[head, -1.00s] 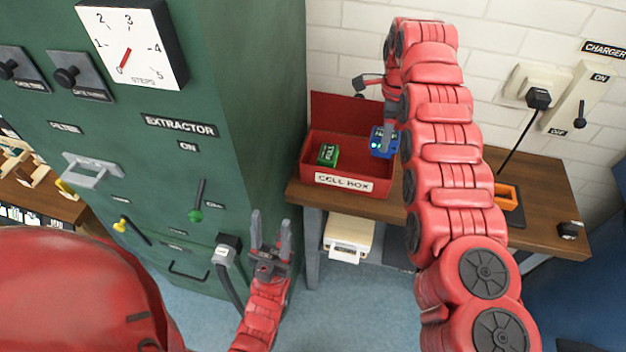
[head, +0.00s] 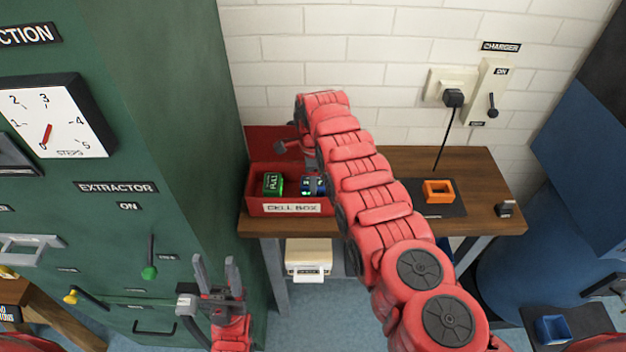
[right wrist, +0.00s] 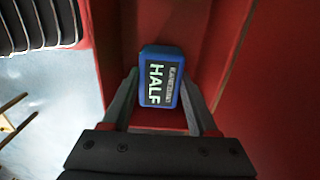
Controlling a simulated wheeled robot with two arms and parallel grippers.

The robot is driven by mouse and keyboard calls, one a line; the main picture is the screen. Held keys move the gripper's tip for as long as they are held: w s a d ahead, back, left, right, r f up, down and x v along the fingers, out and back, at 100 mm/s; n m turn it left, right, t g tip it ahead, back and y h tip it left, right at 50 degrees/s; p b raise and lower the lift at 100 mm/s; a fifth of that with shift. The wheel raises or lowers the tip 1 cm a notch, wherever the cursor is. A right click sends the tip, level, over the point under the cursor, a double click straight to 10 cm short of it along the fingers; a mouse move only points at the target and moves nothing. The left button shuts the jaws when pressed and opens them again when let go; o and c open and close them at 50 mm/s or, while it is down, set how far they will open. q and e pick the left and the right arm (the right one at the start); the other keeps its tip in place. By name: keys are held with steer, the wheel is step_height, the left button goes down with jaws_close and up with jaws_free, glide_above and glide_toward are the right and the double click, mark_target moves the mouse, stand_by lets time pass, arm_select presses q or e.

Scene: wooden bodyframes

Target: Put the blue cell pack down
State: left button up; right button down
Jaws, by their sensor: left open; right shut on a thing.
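The blue cell pack (head: 312,186) is at the right side of the red cell box (head: 291,208); in the right wrist view the blue pack (right wrist: 161,78) shows a label reading HALF. My right gripper (right wrist: 161,100) is shut on it, with the box's red walls close around. Whether the pack touches the box floor I cannot tell. A green cell pack (head: 272,184) marked FULL stands in the left part of the box. My left gripper (head: 217,272) is open and empty, in front of the green extractor.
The box stands on a wooden table (head: 470,190). An orange holder (head: 438,191) on a dark pad lies to the right, with the charger switch (head: 491,104) on the wall above. The green extractor (head: 190,150) rises close on the left.

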steer(key=shift+f, duration=0.2)
steer(key=shift+c, duration=0.9)
jaws_free()
steer(key=shift+r, duration=0.15)
steer(key=shift+r, duration=0.5)
step_height(320, 180, up, 11)
steer(key=b, duration=0.2)
steer(key=shift+b, duration=0.35)
